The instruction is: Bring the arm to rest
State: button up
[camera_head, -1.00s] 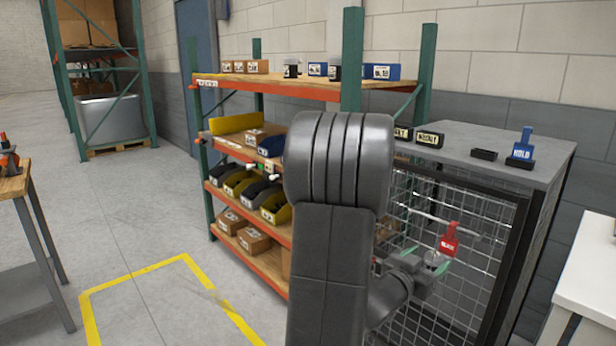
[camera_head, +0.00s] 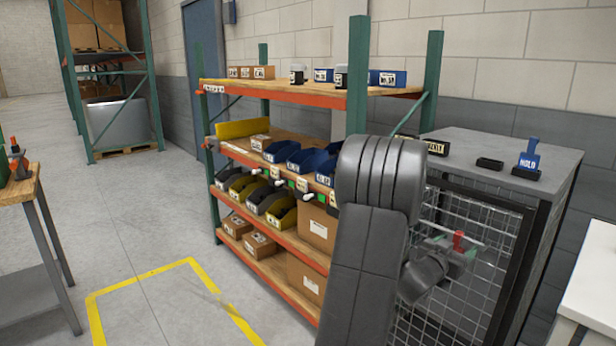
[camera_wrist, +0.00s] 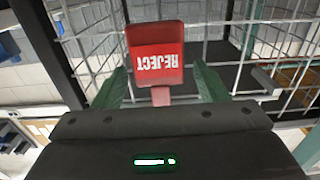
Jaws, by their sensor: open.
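My arm reaches toward the wire mesh cage (camera_head: 450,300) at the right in the head view. My gripper (camera_head: 452,248) is in front of the cage's mesh. In the wrist view, my gripper (camera_wrist: 160,84) has its two green fingers apart. A red tag marked REJECT (camera_wrist: 155,50), upside down in that view, shows between and beyond the fingers, its narrow stem between them. In the head view only a small red part of the tag (camera_head: 458,239) shows at the gripper. I cannot tell whether the fingers touch it or what supports it.
A shelf rack (camera_head: 270,92) with several bins and boxes stands left of the cage. A blue HOLD stamp (camera_head: 528,160) and a black holder (camera_head: 489,163) are on the cage top. A white table (camera_head: 590,300) is at right.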

dwell(0.3)
jog(key=shift+w+d+f+b, duration=0.1)
jog(key=shift+d+f+b, duration=0.05)
jog(key=shift+f+b, duration=0.4)
jog(key=shift+a+f, duration=0.1)
jog(key=shift+a, duration=0.1)
jog(key=v, duration=1.4)
jog(key=x, duration=1.4)
jog(key=shift+w+d+r+p, duration=0.1)
jog(key=shift+d+r+p, duration=0.2)
jog(key=shift+r, duration=0.1)
jog(key=shift+r+p, duration=0.4)
jog(key=shift+p, duration=0.05)
jog(key=b+v, duration=0.2)
jog(key=v, duration=1.3)
jog(key=shift+w+d+r+p, duration=0.45)
jog(key=shift+r+p, duration=0.1)
jog(key=shift+r, duration=0.1)
jog(key=shift+w+d+r+p, duration=0.45)
jog(key=shift+r+p, duration=0.1)
jog(key=shift+r, duration=0.15)
jog(key=shift+w+d+r+p, duration=0.45)
jog(key=shift+r+p, duration=0.1)
jog(key=shift+r, duration=0.1)
